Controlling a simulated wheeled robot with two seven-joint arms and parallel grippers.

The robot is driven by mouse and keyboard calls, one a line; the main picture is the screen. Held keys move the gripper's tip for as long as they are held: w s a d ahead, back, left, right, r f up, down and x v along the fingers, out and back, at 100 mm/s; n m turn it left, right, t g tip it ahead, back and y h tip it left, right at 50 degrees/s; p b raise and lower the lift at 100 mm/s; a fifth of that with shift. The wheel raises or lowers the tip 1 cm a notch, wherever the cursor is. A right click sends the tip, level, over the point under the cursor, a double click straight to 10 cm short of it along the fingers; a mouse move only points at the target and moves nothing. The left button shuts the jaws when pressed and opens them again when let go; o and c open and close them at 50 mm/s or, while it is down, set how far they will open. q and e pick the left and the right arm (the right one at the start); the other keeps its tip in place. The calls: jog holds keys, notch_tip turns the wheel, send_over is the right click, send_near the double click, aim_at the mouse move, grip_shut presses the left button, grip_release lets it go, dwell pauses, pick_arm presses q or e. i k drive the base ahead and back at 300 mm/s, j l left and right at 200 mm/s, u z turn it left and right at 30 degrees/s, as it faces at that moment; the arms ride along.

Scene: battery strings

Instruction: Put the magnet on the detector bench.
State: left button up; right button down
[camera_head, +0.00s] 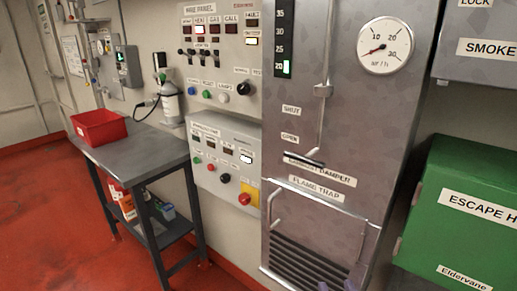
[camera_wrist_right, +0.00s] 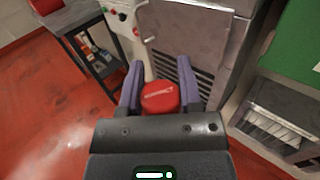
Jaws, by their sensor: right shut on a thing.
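A red block with white lettering (camera_wrist_right: 160,97), which I take to be the magnet, sits between the purple fingers of my right gripper (camera_wrist_right: 158,88) in the right wrist view. The gripper is shut on it. In the head view only the purple fingertips of my right gripper (camera_head: 336,286) show at the bottom edge, in front of the flame trap grille, and the block is out of frame. A grey bench (camera_head: 150,152), probably the detector bench, stands at the left against the wall, away from the gripper. My left gripper is not in view.
A red bin (camera_head: 98,127) stands on the bench's far left part; a grey bottle (camera_head: 171,103) stands at its back. The front of the benchtop is clear. Boxes (camera_head: 127,204) lie on its lower shelf. A green cabinet (camera_head: 462,215) is at the right. Red floor is open at left.

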aim_at(130, 147)
jog(key=i+j, duration=1.45)
jog(key=j, duration=0.2)
jog(key=i+j+u, duration=0.1)
jog(key=i+j, duration=1.35)
jog(key=j, duration=0.2)
